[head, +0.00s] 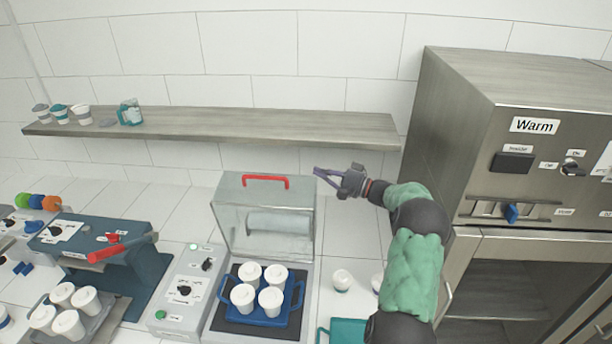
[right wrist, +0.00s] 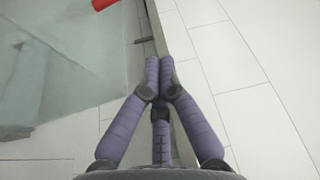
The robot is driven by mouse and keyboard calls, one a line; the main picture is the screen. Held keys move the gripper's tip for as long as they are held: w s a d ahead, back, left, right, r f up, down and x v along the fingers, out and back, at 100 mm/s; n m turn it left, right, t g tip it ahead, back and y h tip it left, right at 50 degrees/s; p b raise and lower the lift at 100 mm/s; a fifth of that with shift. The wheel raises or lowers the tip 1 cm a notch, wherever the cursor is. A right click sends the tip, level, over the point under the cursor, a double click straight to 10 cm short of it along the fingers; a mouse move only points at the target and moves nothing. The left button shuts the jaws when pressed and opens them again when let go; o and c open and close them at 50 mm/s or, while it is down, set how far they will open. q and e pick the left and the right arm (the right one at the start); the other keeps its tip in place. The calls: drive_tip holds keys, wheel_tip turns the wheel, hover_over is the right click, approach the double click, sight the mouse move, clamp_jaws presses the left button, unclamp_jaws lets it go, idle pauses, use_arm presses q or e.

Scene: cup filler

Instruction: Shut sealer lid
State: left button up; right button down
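The sealer lid (head: 228,212) is a clear box with a grey frame, standing raised at the back of the sealer (head: 213,324). Its red handle (head: 265,180) is along the top edge. In the right wrist view the lid's clear panel (right wrist: 60,70) fills the left, with a bit of the red handle (right wrist: 103,4) at the top. A blue tray (head: 296,306) with several white cups (head: 249,273) sits in the sealer below. My right gripper (head: 318,175) is just right of the lid's upper right corner. In the right wrist view its fingers (right wrist: 160,66) are together and empty. My left gripper is not seen.
A wooden shelf (head: 300,128) runs along the wall behind the lid. A control box (head: 185,288) stands left of the sealer. A steel warmer (head: 470,120) rises at right. A blue machine (head: 90,245) and a cup tray (head: 98,325) are at left.

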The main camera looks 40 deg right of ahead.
drive_tip(key=r, duration=0.1)
hover_over(293, 186)
drive_tip(key=w+d, duration=0.2)
drive_tip(key=d, duration=0.1)
drive_tip(key=shift+r, duration=0.1)
drive_tip(key=shift+a, duration=0.2)
drive_tip(key=shift+s+a+f, duration=0.25)
drive_tip(key=shift+s+a, duration=0.2)
drive_tip(key=shift+a, duration=0.05)
drive_tip(key=shift+s+a+f, duration=0.25)
drive_tip(key=shift+s+a, duration=0.15)
drive_tip(key=shift+a, duration=0.1)
drive_tip(key=shift+s+a+f, duration=0.1)
drive_tip(key=shift+a+f, duration=0.1)
drive_tip(key=shift+a, duration=0.05)
